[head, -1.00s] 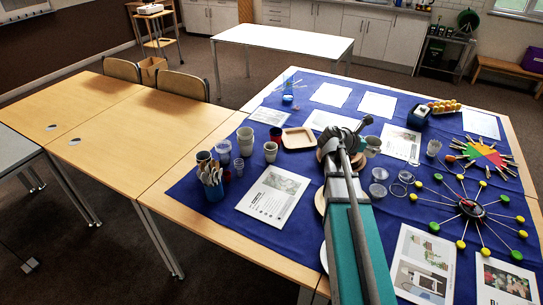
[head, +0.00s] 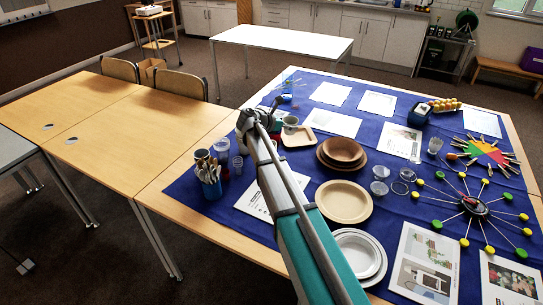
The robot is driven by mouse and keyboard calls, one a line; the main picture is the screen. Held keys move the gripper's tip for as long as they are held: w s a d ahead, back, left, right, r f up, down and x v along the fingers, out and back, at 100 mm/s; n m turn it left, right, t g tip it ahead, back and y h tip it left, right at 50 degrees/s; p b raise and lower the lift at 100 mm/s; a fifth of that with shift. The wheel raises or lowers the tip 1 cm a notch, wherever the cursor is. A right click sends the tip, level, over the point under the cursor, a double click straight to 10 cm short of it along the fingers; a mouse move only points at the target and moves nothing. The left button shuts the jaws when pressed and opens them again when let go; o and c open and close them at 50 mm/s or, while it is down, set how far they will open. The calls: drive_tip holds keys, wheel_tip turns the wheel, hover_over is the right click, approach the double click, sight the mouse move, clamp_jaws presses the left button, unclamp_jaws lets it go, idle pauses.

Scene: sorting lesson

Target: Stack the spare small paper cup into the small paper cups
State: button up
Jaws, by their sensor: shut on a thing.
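My gripper (head: 268,117) is shut on a pale grey paper cup (head: 290,121), the spare one. The cup shows just right of the fingers and looks held above the blue cloth. The pale grey paper cups standing on the cloth are hidden behind my gripper and arm, so I cannot tell how far the held cup is from them.
A holder with wooden cutlery (head: 209,180), a clear cup (head: 222,147) and a dark cup (head: 202,155) stand left of my arm. A square tray (head: 299,138), brown bowls (head: 342,151), a tan plate (head: 344,202) and white plates (head: 361,252) lie to the right.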

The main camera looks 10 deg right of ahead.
drive_tip(key=w+a+f, duration=0.1)
drive_tip(key=w+a, duration=0.2)
drive_tip(key=a, duration=0.6)
drive_tip(key=w+a+n+t+b, duration=0.1)
drive_tip(key=w+a, duration=0.2)
drive_tip(key=a, duration=0.6)
drive_tip(key=shift+a+f, duration=0.3)
drive_tip(key=shift+f, duration=0.05)
drive_tip(key=shift+w+d+b, duration=0.1)
drive_tip(key=shift+w+b, duration=0.05)
drive_tip(key=shift+b, duration=0.15)
drive_tip(key=w+d+f+b, duration=0.5)
drive_tip(key=d+f+b, duration=0.4)
drive_tip(key=d, duration=0.2)
drive_tip(key=shift+w+d, duration=0.2)
drive_tip(key=shift+d, duration=0.2)
drive_tip(key=shift+f, duration=0.15)
